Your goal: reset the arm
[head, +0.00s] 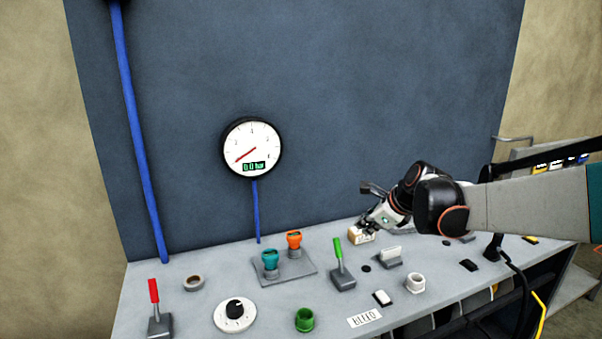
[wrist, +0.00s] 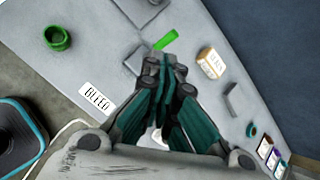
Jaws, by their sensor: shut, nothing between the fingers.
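My gripper (head: 366,226) is at the end of my arm, which reaches in from the right over the bench (head: 205,307) in the head view. In the wrist view my gripper (wrist: 165,66) has its fingers together with nothing between them. The green-handled lever (head: 339,265) stands left of it in the head view, and its green handle (wrist: 166,40) shows just beyond the fingertips in the wrist view. A small tan block with a white label (head: 361,236) lies close below the gripper in the head view; I cannot tell whether they touch. It also shows in the wrist view (wrist: 211,62).
A gauge (head: 252,148) reading 0.0 bar hangs on the dark panel (head: 360,80). The bench carries a red lever (head: 154,292), a teal valve (head: 270,260), an orange valve (head: 294,240), a black-and-white knob (head: 235,314), a green cup (head: 304,320), a white ring (head: 415,283) and a BLEED label (head: 365,320).

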